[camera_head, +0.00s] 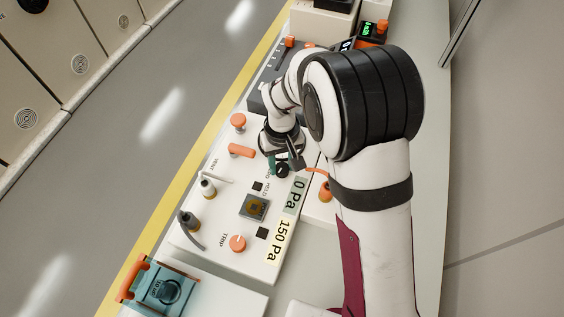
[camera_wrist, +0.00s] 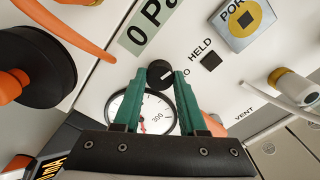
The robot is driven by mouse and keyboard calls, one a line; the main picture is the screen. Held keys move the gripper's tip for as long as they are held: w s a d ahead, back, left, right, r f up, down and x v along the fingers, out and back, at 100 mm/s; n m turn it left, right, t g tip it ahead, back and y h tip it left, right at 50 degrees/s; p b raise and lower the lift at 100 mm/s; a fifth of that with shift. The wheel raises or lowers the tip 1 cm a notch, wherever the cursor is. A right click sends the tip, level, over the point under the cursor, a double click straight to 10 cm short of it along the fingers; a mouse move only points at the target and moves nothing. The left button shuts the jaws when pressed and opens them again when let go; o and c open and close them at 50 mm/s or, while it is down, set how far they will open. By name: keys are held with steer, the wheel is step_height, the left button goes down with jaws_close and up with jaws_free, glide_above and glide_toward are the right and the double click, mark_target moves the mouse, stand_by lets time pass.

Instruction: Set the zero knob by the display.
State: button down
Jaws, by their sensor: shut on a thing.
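The zero knob, a small black knob with a white pointer line, shows in the wrist view (camera_wrist: 161,74) between my green fingertips. My gripper (camera_wrist: 160,78) is shut on it; in the head view my gripper (camera_head: 281,163) reaches down to the white panel there. A round white gauge (camera_wrist: 150,115) marked 300 lies just behind the knob, partly covered by the fingers; its needle is hard to read. A grey-green display plate reading "0 Pa" (camera_head: 295,195) sits beside the knob, cut off in the wrist view (camera_wrist: 148,22). A cream plate reads "150 Pa" (camera_head: 277,241).
The panel also carries a square PORT fitting (camera_head: 254,207), an orange TRIP knob (camera_head: 237,243), a VENT valve (camera_head: 208,187) and an orange handle (camera_head: 241,150). An orange hose (camera_wrist: 62,28) runs close beside my gripper. A teal box (camera_head: 163,288) stands at lower left.

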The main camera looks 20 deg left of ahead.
mark_target(282, 168)
steer(key=shift+c, duration=2.3)
jaws_free()
step_height(282, 168, up, 16)
steer(key=shift+f, duration=0.1)
